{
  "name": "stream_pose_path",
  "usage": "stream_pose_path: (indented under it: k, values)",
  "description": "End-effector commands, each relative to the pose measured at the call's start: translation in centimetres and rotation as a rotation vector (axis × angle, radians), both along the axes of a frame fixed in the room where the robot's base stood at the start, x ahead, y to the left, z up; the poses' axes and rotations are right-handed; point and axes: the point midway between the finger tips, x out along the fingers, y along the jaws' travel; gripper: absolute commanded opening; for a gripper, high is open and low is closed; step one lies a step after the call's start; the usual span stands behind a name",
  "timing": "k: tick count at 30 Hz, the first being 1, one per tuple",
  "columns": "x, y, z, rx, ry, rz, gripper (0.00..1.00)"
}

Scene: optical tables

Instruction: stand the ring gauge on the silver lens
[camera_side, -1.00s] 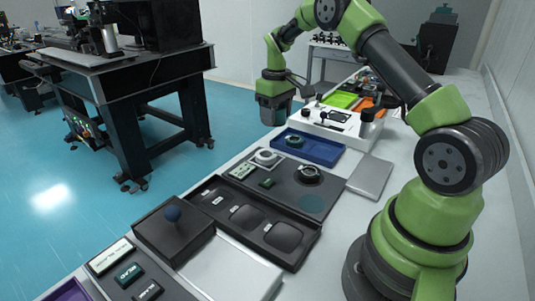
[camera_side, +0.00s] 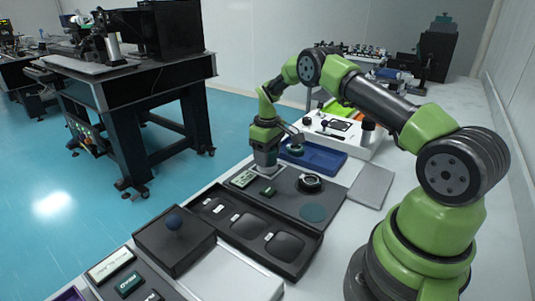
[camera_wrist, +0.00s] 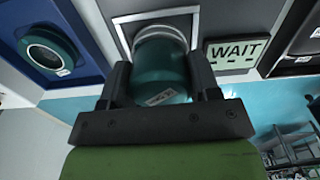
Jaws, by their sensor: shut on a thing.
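My gripper (camera_wrist: 160,92) is shut on a green round piece with a small white label, which I take for the ring gauge (camera_wrist: 162,75). The silver lens (camera_wrist: 158,30) shows as a pale ring at the far end of the held piece in the wrist view. Whether they touch is unclear. In the side view my gripper (camera_side: 266,166) is low over the back left of the dark panel (camera_side: 285,190) and hides the lens and the held piece. A similar green ring (camera_side: 296,149) lies in the blue tray, also seen in the wrist view (camera_wrist: 50,52).
The blue tray (camera_side: 325,162) is behind. A grey plate (camera_side: 371,186) is at right.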

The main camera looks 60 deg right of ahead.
Motion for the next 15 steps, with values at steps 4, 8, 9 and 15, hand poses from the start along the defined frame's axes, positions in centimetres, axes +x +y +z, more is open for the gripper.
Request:
stream_pose_path:
  k: [4, 8, 9, 15]
  values:
    - [0.05, -0.03, 0.01, -0.001, -0.002, -0.001, 0.26]
    - [0.03, -0.02, -0.11, -0.001, -0.002, -0.001, 0.26]
    - [0.03, -0.02, -0.24, 0.0, -0.001, -0.001, 0.26]
    - [0.01, -0.01, -0.3, 0.0, -0.001, -0.001, 0.82]
